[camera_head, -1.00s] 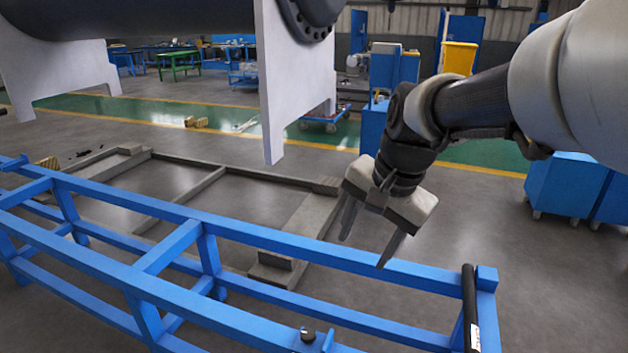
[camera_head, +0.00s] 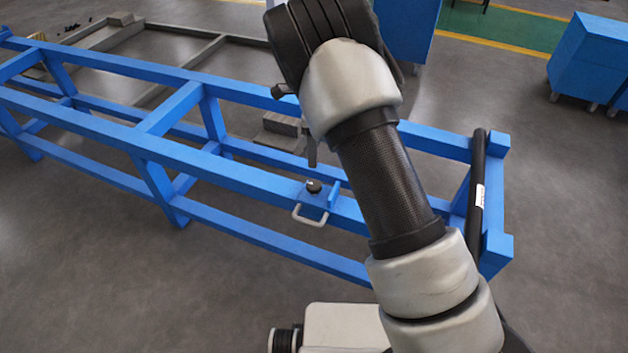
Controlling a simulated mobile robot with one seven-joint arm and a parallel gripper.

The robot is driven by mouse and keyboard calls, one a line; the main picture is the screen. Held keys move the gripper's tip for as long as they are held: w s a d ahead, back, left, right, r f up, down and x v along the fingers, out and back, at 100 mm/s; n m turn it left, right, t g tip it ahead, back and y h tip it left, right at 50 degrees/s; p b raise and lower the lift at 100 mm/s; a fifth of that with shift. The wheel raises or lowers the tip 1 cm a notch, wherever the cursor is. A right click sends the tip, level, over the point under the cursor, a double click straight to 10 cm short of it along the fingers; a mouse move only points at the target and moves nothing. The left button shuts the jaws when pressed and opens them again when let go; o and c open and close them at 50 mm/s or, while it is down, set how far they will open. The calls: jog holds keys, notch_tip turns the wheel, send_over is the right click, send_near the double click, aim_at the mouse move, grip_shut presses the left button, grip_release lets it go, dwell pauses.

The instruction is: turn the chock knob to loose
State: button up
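The chock knob (camera_head: 314,186) is a small dark round knob with a light mark on top. It sits on a blue bracket on the front rail of the blue frame (camera_head: 180,151). A pale U-shaped handle (camera_head: 309,216) hangs just below it. My gripper (camera_head: 311,152) is mostly hidden behind my own wrist. One grey finger shows, pointing down, just above the knob in the picture. I cannot tell whether it touches the knob or how far the fingers are apart.
A black bar (camera_head: 476,190) with a white label stands at the frame's right end. Blue cabinets (camera_head: 594,62) stand at the back right. Grey beams (camera_head: 180,68) lie on the floor behind the frame. The floor in front of the frame is clear.

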aim_at(314, 184)
notch_tip(314, 184, down, 14)
jog(key=shift+r+b, duration=0.25)
jog(key=shift+b, duration=0.5)
jog(key=shift+c, duration=0.3)
jog(key=c, duration=1)
